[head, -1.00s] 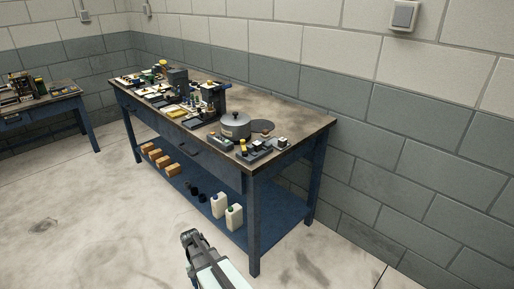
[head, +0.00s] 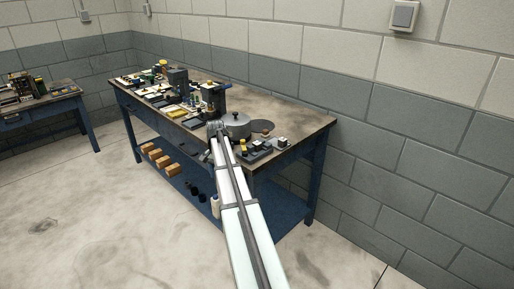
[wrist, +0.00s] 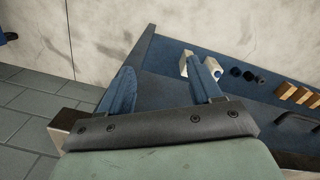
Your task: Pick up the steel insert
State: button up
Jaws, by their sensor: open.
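I cannot single out the steel insert with certainty; the parts on the workbench (head: 290,110) are small in the head view, and some are hidden behind my arm. A grey tray with small blocks (head: 260,152) sits at the bench's near right end, with a small pale-topped block (head: 283,142) at its right. My gripper (head: 215,127) is at the bench's front edge, just left of the round grey pot (head: 236,119). In the wrist view my gripper (wrist: 162,72) has its two fingers wide apart with nothing between them.
Dark machine blocks (head: 178,78) and several small parts crowd the bench's left half. A dark disc (head: 263,126) lies behind the pot. The back right benchtop is clear. The blue lower shelf (wrist: 165,55) holds white bottles (wrist: 186,62), dark cylinders and orange blocks (wrist: 290,91).

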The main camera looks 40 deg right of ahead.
jog(key=s+d+r+m, duration=0.2)
jog(key=d+r+m, duration=0.1)
jog(key=d+r, duration=0.7)
jog(key=s+d+r+m, duration=0.2)
jog(key=d+r, duration=0.6)
jog(key=r, duration=0.4)
send_over(257, 143)
jog(key=shift+t, duration=0.3)
jog(key=f, duration=0.8)
jog(key=shift+w+d, duration=0.3)
jog(key=shift+w, duration=0.1)
jog(key=shift+s+a+f, duration=0.15)
jog(key=shift+s+f, duration=0.05)
jog(key=shift+f, duration=1.2)
jog(key=shift+s+a+f, duration=0.1)
jog(key=shift+s+f, duration=0.05)
jog(key=shift+f, duration=1.2)
jog(key=shift+c, duration=0.3)
grip_shut()
